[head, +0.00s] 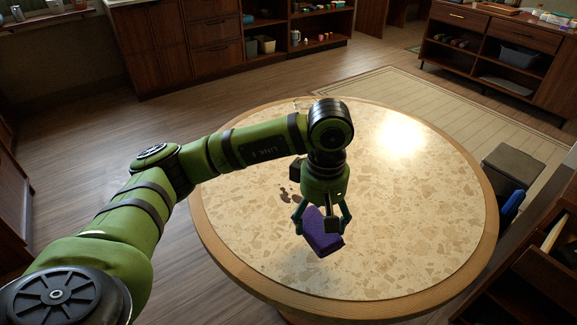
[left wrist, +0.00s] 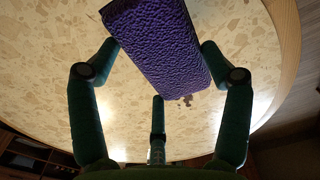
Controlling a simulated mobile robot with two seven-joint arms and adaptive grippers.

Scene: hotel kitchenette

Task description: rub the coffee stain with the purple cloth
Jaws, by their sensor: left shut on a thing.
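The purple cloth (head: 321,231) looks like a thick, textured block. My left gripper (head: 322,218) is shut on it and holds it above the round table, tilted. In the left wrist view the cloth (left wrist: 160,45) lies between the fingers (left wrist: 158,60) and fills the upper middle. The coffee stain (head: 286,194) is a group of dark brown spots on the tabletop, just left of the gripper and beyond the cloth. Small brown spots of it also show in the left wrist view (left wrist: 186,100), near the cloth's lower edge. My right gripper is not in view.
Wooden cabinets (head: 200,45) line the back.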

